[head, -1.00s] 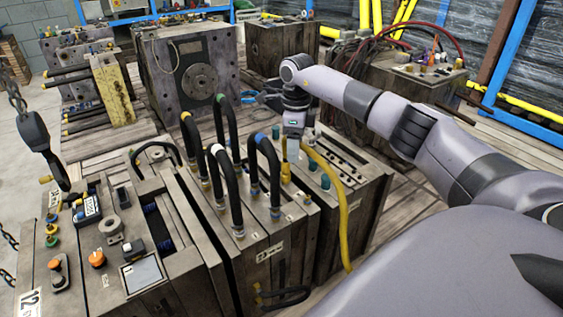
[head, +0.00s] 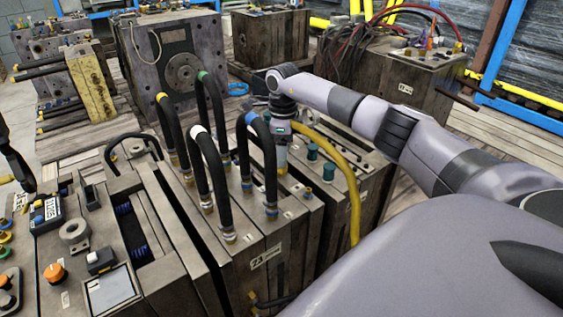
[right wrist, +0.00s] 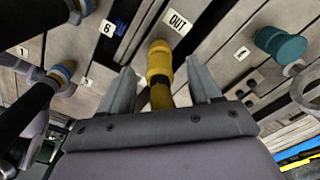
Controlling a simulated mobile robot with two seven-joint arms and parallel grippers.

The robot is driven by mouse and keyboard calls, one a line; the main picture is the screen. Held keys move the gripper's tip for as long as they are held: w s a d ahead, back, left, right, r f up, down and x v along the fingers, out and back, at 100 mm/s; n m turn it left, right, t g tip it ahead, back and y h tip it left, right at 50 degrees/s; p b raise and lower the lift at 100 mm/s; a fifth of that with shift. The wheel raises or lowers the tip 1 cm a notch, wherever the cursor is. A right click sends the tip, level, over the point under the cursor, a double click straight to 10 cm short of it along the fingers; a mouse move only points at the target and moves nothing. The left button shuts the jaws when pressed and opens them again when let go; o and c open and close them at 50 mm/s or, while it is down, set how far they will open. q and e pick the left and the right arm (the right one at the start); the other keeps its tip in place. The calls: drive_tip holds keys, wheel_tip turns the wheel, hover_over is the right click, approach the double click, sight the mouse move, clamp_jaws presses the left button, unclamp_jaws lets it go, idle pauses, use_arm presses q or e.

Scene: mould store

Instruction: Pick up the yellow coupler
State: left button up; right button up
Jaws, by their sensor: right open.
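The yellow coupler (right wrist: 160,62) shows in the right wrist view, next to a label reading OUT, with a dark band below it. My right gripper (right wrist: 160,75) is open, with one finger on each side of the coupler and a visible gap to each. In the head view the right gripper (head: 281,166) points down at the mould top and hides the coupler. A yellow hose (head: 352,190) loops from behind the gripper down the mould's side.
Black hoses (head: 267,160) with coloured ends arch just left of the gripper. Teal couplers (head: 312,152) stand to its right; one teal coupler (right wrist: 280,45) shows in the wrist view. A mould with red hoses (head: 395,70) stands behind. An orange knob (head: 54,272) is at the lower left.

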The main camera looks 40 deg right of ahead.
wheel_tip(320, 180, down, 3)
drive_tip(key=shift+b, duration=0.3)
drive_tip(key=shift+f, duration=0.15)
clamp_jaws()
use_arm(q)
drive_tip(key=shift+w+d+r+t, duration=0.3)
drive_tip(key=shift+w+d+r, duration=0.1)
drive_tip(key=shift+d+r, duration=0.1)
